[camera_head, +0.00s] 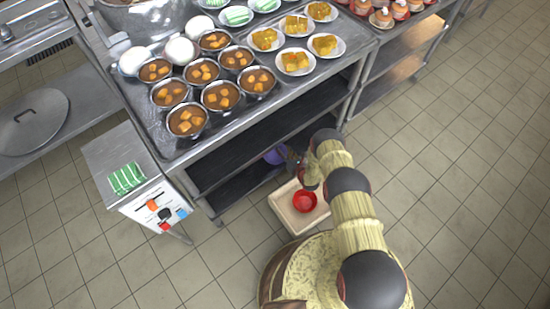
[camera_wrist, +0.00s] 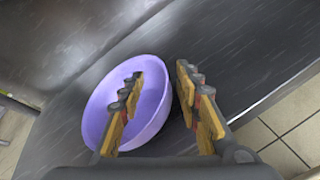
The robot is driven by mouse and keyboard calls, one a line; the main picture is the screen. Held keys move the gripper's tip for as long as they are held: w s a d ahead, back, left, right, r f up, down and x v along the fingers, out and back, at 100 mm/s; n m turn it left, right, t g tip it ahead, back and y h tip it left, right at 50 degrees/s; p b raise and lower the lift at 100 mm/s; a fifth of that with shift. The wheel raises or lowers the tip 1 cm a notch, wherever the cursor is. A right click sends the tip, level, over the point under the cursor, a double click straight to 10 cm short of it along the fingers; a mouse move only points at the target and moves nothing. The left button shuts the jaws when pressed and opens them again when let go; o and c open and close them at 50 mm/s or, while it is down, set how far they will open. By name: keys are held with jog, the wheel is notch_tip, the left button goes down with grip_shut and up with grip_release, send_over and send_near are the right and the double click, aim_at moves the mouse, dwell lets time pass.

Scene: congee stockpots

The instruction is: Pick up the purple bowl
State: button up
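The purple bowl (camera_wrist: 100,108) sits on a dark metal shelf (camera_wrist: 215,45) in the wrist view. My gripper (camera_wrist: 160,80) is open around the bowl's right rim. One finger is over the inside of the bowl and the other is just outside its wall. I cannot tell whether either finger touches it. In the head view only a small part of the purple bowl (camera_head: 275,156) shows at the edge of the lower shelf, and my gripper (camera_head: 292,158) is partly hidden by my arm beside it.
A wooden tray (camera_head: 283,216) holding a red bowl (camera_head: 305,201) is below my arm. The steel table above the shelf carries several pots of stew (camera_head: 187,120) and plates of food (camera_head: 295,61). A small side table (camera_head: 103,153) stands left. Tiled floor at right is clear.

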jog(key=c, duration=0.3)
grip_shut()
dwell(0.5)
